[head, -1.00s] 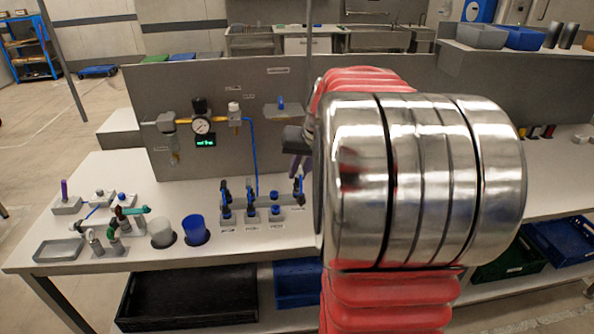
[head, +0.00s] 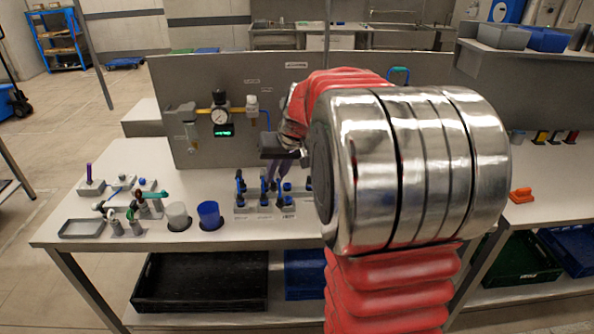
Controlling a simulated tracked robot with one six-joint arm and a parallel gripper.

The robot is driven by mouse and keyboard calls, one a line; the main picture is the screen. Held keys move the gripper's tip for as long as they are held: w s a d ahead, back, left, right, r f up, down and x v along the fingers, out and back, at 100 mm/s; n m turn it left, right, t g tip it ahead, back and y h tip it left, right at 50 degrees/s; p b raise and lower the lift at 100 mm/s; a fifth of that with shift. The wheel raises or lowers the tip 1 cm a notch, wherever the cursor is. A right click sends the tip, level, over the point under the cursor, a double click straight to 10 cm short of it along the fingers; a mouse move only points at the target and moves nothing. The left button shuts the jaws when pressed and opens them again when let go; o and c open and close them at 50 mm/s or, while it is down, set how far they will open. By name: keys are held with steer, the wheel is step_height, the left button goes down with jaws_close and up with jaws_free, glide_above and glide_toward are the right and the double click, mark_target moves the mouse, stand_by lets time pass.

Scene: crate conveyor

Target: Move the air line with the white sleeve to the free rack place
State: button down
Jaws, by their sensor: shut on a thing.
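A rack (head: 262,207) on the white bench holds several upright blue and dark air line ends, such as one air line (head: 240,188) at its left. My gripper (head: 276,176) is above the middle of the rack, fingers pointing down, shut on an air line that is mostly hidden by the fingers and neighbouring lines. I cannot make out a white sleeve on any line, nor tell whether the held end touches the rack. The rack's right end is partly covered by my arm. A blue hose (head: 266,118) hangs from the regulator behind the gripper.
A pressure gauge (head: 220,117) and regulator are on the grey back panel (head: 300,88). A grey tray (head: 82,229) lies at the bench's left.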

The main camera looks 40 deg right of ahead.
steer(key=w+a+f+n+y, duration=0.1)
steer(key=w+a+n, duration=0.1)
steer(key=a, duration=0.9)
steer(key=w+a+f+n+y, duration=0.1)
steer(key=w+a+f+n, duration=0.1)
steer(key=a, duration=1)
steer(key=shift+w+f+n+g, duration=0.2)
steer(key=shift+w+n+g, duration=0.15)
steer(key=shift+w, duration=0.55)
